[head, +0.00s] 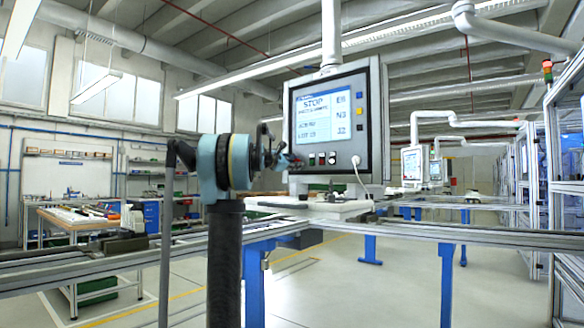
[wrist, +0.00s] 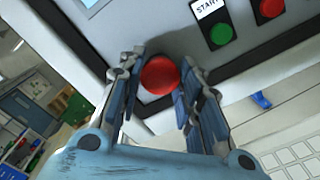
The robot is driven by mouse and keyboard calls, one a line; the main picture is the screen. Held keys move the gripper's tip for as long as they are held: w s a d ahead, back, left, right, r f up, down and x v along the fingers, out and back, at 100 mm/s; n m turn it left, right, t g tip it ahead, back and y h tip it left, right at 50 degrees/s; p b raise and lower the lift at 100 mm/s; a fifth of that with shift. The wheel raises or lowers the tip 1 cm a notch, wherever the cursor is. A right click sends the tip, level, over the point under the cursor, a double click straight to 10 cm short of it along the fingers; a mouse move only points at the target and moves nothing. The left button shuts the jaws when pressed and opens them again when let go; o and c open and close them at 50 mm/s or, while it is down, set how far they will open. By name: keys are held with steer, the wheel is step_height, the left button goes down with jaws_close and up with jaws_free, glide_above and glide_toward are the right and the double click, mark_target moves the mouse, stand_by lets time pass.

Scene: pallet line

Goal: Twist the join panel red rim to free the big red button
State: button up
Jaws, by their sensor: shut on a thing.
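The join panel (head: 376,125) is a grey box with a lit screen reading STOP, in the middle of the head view. Its light face and dark lower edge fill the top of the wrist view. The big red button (wrist: 160,75) is a round red cap near the panel's lower corner in the wrist view. My gripper (head: 284,161) is at the panel's lower left. In the wrist view its fingers (wrist: 158,82) are closed on opposite sides of the red button. The fingers hide its sides, and I cannot tell a separate rim from the cap.
A green button (wrist: 221,34) under a START label and another red button (wrist: 268,9) sit beside the gripped one. A white shelf (head: 325,209) and conveyor rails (head: 470,235) run below the panel. A workbench (head: 85,218) stands at left.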

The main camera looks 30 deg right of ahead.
stand_by(0.4)
steer(key=o, duration=1.1)
steer(key=shift+s, duration=0.1)
steer(key=v, duration=1.1)
steer(key=shift+a, duration=0.4)
steer(key=shift+s, duration=0.1)
